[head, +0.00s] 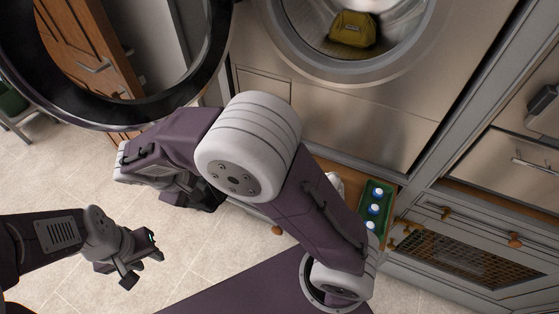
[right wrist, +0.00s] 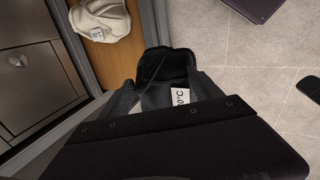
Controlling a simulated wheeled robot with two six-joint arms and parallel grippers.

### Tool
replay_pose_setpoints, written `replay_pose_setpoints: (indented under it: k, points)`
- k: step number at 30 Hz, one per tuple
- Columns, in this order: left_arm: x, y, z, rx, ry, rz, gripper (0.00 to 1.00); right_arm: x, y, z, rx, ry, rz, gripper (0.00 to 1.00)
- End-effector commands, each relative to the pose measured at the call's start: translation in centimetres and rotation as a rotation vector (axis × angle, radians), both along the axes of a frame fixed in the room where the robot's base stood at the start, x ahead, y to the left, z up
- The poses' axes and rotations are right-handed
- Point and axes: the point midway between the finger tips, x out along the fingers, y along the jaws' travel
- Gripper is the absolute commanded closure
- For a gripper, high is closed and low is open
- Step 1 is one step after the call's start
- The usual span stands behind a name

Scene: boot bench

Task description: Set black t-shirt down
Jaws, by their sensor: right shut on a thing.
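The black t-shirt (right wrist: 166,64) is a bunched dark cloth in the right wrist view. My right gripper (right wrist: 165,88) is shut on it, with a white label showing between the fingers. In the head view the right gripper (head: 196,192) hangs over the tiled floor below the washer, and a dark mass there may be the shirt. Most of the shirt is hidden by my arm. My left gripper (head: 141,264) is open and empty over the floor at the lower left.
A beige cloth with a label (right wrist: 102,18) lies on a wooden surface (right wrist: 108,52). A washer (head: 335,125) stands with its round door (head: 110,125) open and a yellow-green cloth (head: 353,29) inside.

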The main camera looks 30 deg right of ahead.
Motion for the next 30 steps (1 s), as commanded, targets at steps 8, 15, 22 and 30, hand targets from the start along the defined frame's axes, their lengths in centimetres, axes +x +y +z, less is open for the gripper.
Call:
replay_pose_setpoints:
  k: [8, 15, 22, 30]
  points:
    - [0.0, 0.0, 0.0, 0.0, 0.0, 0.0, 0.64, 4.9, -6.4, 0.1, -0.001, -0.001, -0.011, 0.98]
    - [0.0, 0.0, 0.4, 0.0, 0.0, 0.0, 0.64, 9.3, -12.1, 0.1, -0.001, -0.001, -0.008, 0.98]
    - [0.0, 0.0, 0.5, 0.0, 0.0, 0.0, 0.64, 12.1, -15.6, -0.2, 0.0, 0.0, -0.004, 0.98]
    - [0.0, 0.0, 0.1, 0.0, 0.0, 0.0, 0.64, 12.0, -15.4, -2.1, 0.0, -0.001, -0.001, 0.98]
